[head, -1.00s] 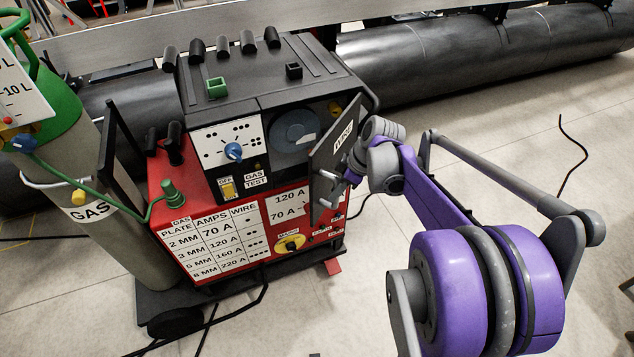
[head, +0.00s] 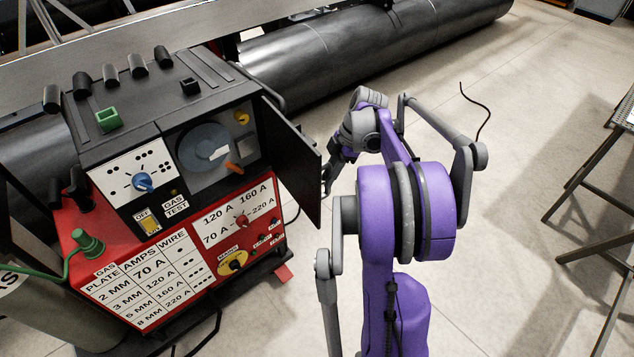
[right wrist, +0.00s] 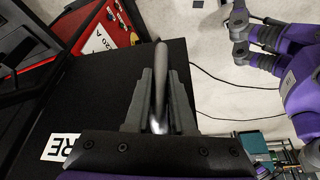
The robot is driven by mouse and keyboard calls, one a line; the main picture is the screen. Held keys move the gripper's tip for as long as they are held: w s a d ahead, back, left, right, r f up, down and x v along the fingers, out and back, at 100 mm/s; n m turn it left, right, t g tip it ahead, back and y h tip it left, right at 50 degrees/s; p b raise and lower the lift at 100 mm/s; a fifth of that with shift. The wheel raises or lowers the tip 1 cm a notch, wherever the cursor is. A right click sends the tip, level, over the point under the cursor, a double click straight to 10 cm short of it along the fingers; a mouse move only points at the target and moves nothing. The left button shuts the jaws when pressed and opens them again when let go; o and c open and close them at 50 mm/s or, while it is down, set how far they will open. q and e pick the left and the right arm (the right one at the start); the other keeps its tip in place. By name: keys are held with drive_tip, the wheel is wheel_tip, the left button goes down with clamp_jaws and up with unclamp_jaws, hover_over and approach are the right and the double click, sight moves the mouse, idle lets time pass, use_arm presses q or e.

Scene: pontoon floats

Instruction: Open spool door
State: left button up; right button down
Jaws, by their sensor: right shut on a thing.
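The spool door (head: 285,160) is a dark panel hinged at the right of the spool bay on the red and black welding machine. It stands swung well out, and the grey wire spool (head: 206,146) shows inside. My right gripper (head: 328,185) is at the door's outer face, partly hidden behind its edge in the head view. In the right wrist view its fingers (right wrist: 160,105) are shut on the door's metal bar handle (right wrist: 160,75), with part of the door's label (right wrist: 62,147) at left.
A gas cylinder (head: 45,315) stands at the machine's left. A large dark pontoon tube (head: 380,55) lies behind. A metal-legged stand (head: 590,170) is at the right. The floor between is clear apart from a thin black cable (head: 480,115).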

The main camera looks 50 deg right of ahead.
drive_tip(key=shift+s+d, duration=0.1)
drive_tip(key=shift+d, duration=0.6)
drive_tip(key=c, duration=0.8)
unclamp_jaws()
drive_tip(key=shift+o, duration=0.2)
drive_tip(key=v, duration=1.1)
drive_tip(key=shift+f, duration=0.1)
